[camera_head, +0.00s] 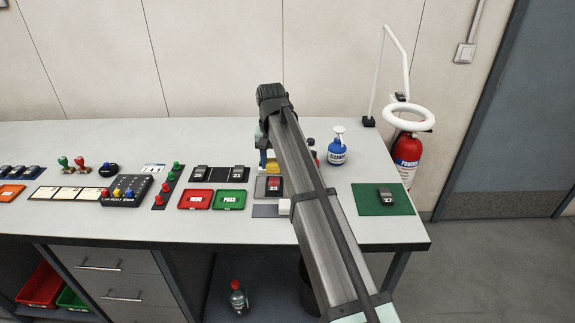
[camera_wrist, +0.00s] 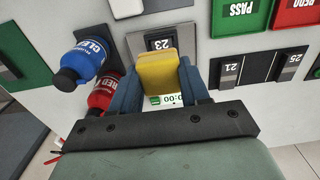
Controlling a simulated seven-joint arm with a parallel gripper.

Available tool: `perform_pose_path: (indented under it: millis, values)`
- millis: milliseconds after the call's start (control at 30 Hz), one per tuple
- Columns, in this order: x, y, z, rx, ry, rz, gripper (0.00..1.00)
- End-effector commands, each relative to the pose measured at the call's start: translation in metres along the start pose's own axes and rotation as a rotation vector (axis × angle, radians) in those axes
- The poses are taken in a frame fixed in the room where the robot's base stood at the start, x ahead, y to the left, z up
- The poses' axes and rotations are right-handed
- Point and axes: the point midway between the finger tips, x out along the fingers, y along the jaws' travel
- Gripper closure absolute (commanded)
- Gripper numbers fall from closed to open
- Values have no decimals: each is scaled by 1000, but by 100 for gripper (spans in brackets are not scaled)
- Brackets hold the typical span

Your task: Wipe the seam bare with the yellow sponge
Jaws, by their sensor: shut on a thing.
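My gripper (camera_wrist: 157,82) is shut on the yellow sponge (camera_wrist: 157,68), which sits between its two blue fingers in the wrist view. In the head view the sponge (camera_head: 272,168) shows as a small yellow patch beside my arm. The part marked 23 (camera_wrist: 158,43) lies on a dark grey plate (camera_wrist: 134,45) just beyond the sponge. In the head view this part (camera_head: 274,184) has a reddish top. The sponge covers some of the part in the wrist view. I cannot tell whether they touch. The seam itself cannot be made out.
A blue cleaner bottle (camera_wrist: 88,58) and a red bottle (camera_wrist: 101,92) stand close beside the gripper. Red (camera_head: 196,199) and green (camera_head: 230,199) trays lie left; a green mat (camera_head: 368,207) with part 27 (camera_head: 385,196) lies right.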

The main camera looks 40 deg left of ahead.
Motion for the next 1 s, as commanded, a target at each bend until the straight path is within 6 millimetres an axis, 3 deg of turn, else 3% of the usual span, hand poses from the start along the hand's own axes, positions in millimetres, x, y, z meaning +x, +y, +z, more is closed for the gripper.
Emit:
perform_pose_path:
  millis: [267,967,1000]
  values:
    - [14,-2,0,3,0,0,83]
    - [83,-2,-3,2,-1,0,83]
    - [75,-3,-10,2,1,0,83]
